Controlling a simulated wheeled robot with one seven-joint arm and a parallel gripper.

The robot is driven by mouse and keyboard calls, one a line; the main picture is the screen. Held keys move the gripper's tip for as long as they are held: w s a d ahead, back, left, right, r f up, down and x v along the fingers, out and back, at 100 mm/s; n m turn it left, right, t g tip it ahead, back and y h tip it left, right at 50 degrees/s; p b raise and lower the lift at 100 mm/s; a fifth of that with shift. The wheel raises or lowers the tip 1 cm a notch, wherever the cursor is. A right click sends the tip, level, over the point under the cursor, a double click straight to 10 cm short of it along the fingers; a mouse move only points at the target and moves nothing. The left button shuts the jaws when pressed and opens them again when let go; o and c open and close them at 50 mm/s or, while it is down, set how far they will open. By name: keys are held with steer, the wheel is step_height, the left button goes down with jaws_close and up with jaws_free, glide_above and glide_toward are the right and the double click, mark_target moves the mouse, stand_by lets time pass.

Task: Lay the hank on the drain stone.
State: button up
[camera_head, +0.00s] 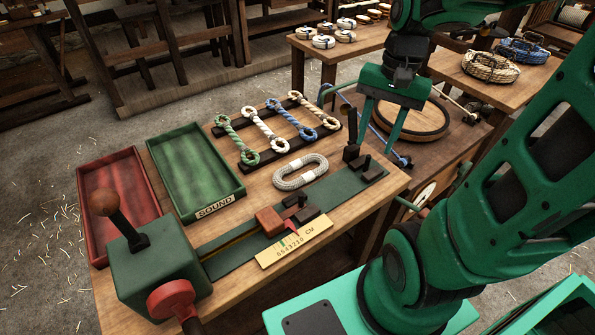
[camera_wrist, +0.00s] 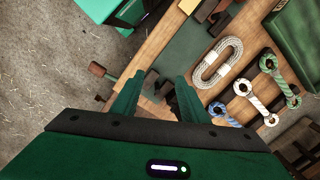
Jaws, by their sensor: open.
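The hank (camera_head: 289,183) is a pale grey-white oval loop of rope with light bands. It lies flat on the wooden bench, between the rack of short eyed ropes and the dark green metal bed. The wrist view shows the hank (camera_wrist: 234,48) ahead and to the right of my fingers. My gripper (camera_head: 377,147) is open and empty, held to the right of the hank and apart from it; its fingers (camera_wrist: 157,92) also show in the wrist view. A round brown slab with a dark rim (camera_head: 412,118) lies behind my gripper; I cannot tell if it is the drain stone.
Red (camera_head: 118,190) and green (camera_head: 195,170) trays stand at the bench's left. Several eyed ropes lie on a dark rack (camera_head: 277,133). A green clamp block (camera_head: 155,270), upright posts (camera_head: 351,143) and a yellow scale (camera_head: 295,242) stand near the hank. Baskets (camera_head: 490,67) sit at back right.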

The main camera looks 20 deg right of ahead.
steer(key=w+a+f+m+y, duration=0.35)
steer(key=w+a+m, duration=0.4)
steer(key=w, duration=0.65)
steer(key=n, duration=0.2)
glide_toward(291, 164)
steer(key=shift+w+a+f+m+g, duration=0.2)
steer(key=shift+a+f, duration=0.2)
steer(key=shift+f, duration=0.15)
steer(key=shift+w+a+f+m+g, duration=0.1)
steer(key=shift+w+a+f+g, duration=0.1)
steer(key=shift+a+f, duration=0.25)
steer(key=shift+d+x, duration=0.15)
steer(key=shift+x, duration=1.35)
steer(key=shift+d+x, duration=0.1)
steer(key=shift+x, duration=1.35)
steer(key=shift+s+f, duration=0.15)
steer(key=shift+f, duration=0.15)
jaws_close()
